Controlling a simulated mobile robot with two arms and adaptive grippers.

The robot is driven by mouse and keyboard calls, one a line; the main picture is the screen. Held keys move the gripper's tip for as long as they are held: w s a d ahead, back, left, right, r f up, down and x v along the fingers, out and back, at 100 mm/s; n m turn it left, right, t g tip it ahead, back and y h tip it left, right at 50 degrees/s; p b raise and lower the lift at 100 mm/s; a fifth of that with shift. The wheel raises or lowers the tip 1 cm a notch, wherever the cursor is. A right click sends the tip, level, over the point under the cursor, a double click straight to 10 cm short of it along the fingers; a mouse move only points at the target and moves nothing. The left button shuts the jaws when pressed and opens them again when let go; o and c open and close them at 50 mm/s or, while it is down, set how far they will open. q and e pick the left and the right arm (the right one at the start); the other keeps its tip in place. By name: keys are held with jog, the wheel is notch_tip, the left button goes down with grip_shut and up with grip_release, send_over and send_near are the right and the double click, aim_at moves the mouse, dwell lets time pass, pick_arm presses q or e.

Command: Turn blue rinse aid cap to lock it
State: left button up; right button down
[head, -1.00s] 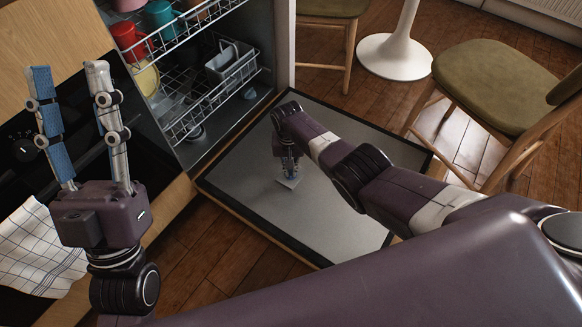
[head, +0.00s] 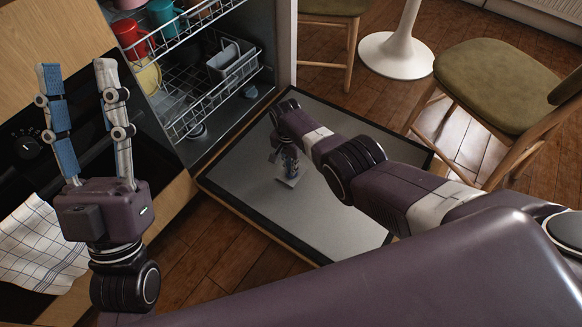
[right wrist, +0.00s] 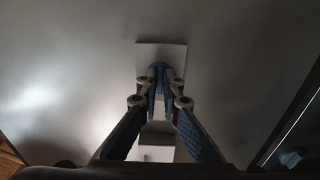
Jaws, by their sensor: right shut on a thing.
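The blue rinse aid cap (right wrist: 158,66) shows in the right wrist view as a small blue edge between my right fingertips, most of it hidden by them. It sits on a pale dispenser plate (right wrist: 175,52) on the inner face of the open dishwasher door (head: 330,215). In the head view the dispenser plate (head: 291,181) shows below my right gripper (head: 288,170). My right gripper is shut on the cap. My left gripper (head: 80,78) is raised at the left, well away from the door, its two fingers apart and empty.
The dishwasher racks (head: 215,90) hold a red mug (head: 128,37), a teal mug (head: 160,14), a yellow dish (head: 149,77) and a grey cutlery basket (head: 232,62). A checked towel (head: 38,240) hangs on the oven front. A green-seated chair (head: 495,85) stands beyond the door.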

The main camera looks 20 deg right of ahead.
dwell(0.3)
jog(key=c, duration=2.1)
grip_release()
jog(key=shift+a+r, duration=0.15)
jog(key=shift+r, duration=2.85)
jog(key=shift+a+r, duration=0.15)
jog(key=shift+r, duration=2.85)
